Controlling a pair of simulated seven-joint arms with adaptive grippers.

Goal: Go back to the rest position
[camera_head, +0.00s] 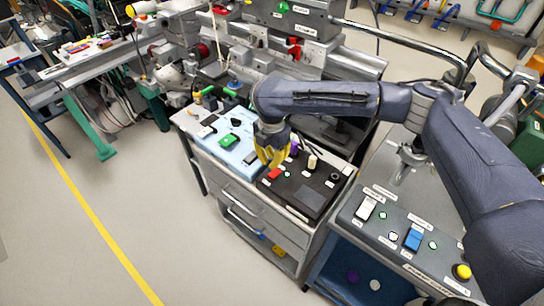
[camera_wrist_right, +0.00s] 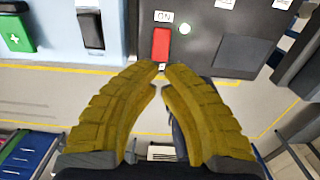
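My right gripper (camera_head: 273,150) has yellow fingers and hangs over the tool cart, above the black panel (camera_head: 312,199). In the right wrist view, the fingertips of this gripper (camera_wrist_right: 160,68) come nearly together, with only a thin gap and nothing held between them. A red rocker switch (camera_wrist_right: 161,44) with an "ON" label lies just beyond the tips. The same red switch (camera_head: 275,174) shows below the gripper in the head view. I cannot tell whether the tips touch it. My left gripper is not in view.
A light blue panel (camera_head: 213,134) with a green part lies left of the black panel. A grey console (camera_head: 378,232) with white, blue and yellow controls stands to the right. Beamline equipment fills the back. The floor at left is open, with a yellow line (camera_head: 85,208).

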